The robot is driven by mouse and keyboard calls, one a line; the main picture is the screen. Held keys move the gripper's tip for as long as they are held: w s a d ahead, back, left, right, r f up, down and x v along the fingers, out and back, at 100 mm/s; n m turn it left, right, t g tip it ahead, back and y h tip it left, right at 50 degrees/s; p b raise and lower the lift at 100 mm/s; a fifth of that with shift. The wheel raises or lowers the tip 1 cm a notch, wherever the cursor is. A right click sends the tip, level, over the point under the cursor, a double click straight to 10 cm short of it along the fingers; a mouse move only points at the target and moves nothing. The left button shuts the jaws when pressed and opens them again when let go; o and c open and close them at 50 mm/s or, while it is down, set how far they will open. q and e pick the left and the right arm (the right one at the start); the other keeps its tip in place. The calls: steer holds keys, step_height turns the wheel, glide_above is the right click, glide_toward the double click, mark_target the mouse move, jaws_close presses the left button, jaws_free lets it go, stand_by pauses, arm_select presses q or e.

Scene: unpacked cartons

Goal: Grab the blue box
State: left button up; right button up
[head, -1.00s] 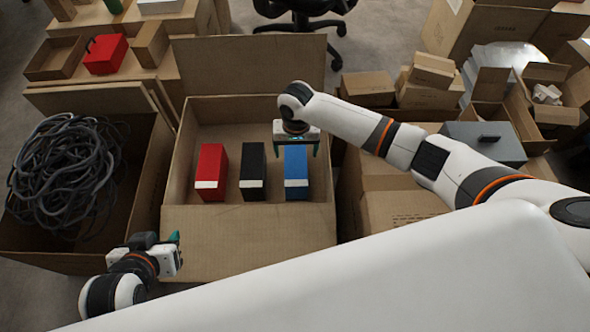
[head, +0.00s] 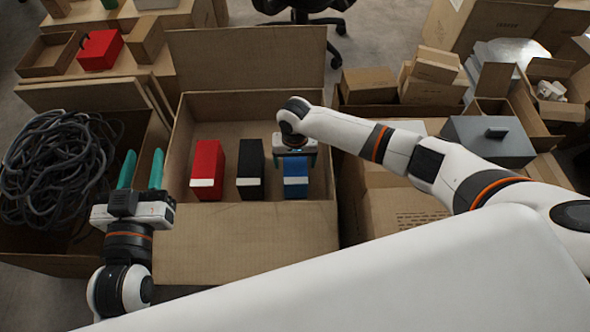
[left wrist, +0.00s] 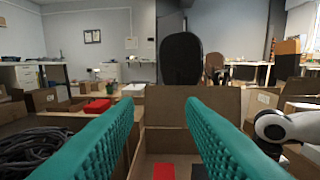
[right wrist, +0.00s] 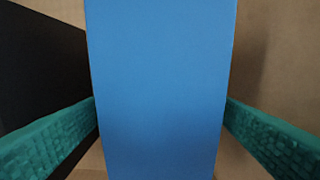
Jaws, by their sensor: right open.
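The blue box (head: 296,187) stands upright in an open carton (head: 245,245), at the right of a row with a black box (head: 250,170) and a red box (head: 208,168). My right gripper (head: 296,160) is over the blue box, pointing down. In the right wrist view the blue box (right wrist: 160,90) fills the middle, with one open green finger at each side of it and slight gaps showing. The black box (right wrist: 40,75) is close beyond the left finger. My left gripper (head: 141,170) is open and empty, left of the carton, its fingers pointing forward.
A carton of coiled dark cables (head: 60,170) stands at the left. A grey box (head: 488,142) and several cartons (head: 435,65) are at the right. The carton's raised back flap (head: 245,58) stands behind the boxes.

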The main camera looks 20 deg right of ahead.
steer(key=shift+f+b, duration=0.35)
steer(key=shift+f, duration=0.65)
arm_select(q)
steer(key=r+t, duration=0.1)
steer(key=r, duration=0.1)
steer(key=r+t+h, duration=0.1)
steer(key=shift+s+d+r+t, duration=0.15)
steer(key=shift+d+r+t, duration=0.15)
steer(key=shift+r, duration=0.1)
arm_select(e)
steer(key=shift+c, duration=0.5)
steer(key=c, duration=1.2)
steer(key=shift+r, duration=0.1)
steer(key=shift+c, duration=0.5)
arm_select(q)
steer(key=shift+f, duration=0.1)
arm_select(e)
steer(key=shift+r, duration=0.15)
